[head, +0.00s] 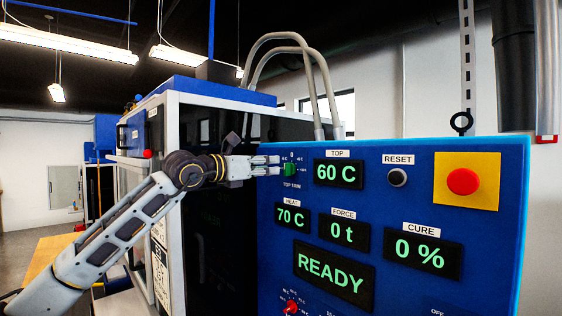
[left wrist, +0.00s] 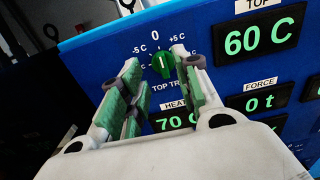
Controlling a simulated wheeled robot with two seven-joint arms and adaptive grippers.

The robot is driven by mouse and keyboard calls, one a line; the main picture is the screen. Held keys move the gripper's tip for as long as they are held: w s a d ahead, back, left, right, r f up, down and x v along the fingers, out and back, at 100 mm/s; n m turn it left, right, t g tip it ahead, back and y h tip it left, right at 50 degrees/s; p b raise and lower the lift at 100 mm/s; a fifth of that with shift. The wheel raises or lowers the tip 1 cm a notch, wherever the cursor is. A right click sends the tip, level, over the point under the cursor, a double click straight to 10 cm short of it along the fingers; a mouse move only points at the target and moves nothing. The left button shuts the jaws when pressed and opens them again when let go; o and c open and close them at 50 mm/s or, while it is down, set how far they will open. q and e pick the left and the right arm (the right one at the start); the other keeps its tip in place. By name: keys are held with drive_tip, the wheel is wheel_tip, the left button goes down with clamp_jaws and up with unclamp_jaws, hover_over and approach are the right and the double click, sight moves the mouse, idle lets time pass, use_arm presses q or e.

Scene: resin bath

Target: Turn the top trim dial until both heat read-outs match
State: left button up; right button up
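The green top trim dial (head: 290,169) is on the blue control panel, above the words TOP TRIM. In the left wrist view the dial (left wrist: 162,66) has a pale pointer line that stands nearly upright, towards the 0 mark. The TOP read-out (head: 338,173) shows 60 C and the HEAT read-out (head: 291,217) shows 70 C. My left gripper (head: 272,165) is just left of the dial and points at the panel. In the left wrist view its green-padded fingers (left wrist: 161,75) are open on either side of the dial, with gaps. My right gripper is in neither view.
The panel also has a RESET button (head: 398,177), a red stop button (head: 463,182) on yellow, a FORCE read-out (head: 343,232) at 0 t, a CURE read-out (head: 420,250) at 0 % and a READY display (head: 333,274). A red knob (head: 291,306) sits low.

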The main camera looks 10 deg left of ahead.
sight(285, 164)
use_arm(q)
drive_tip(key=shift+p+x, duration=1.05)
drive_tip(key=shift+x, duration=2)
clamp_jaws()
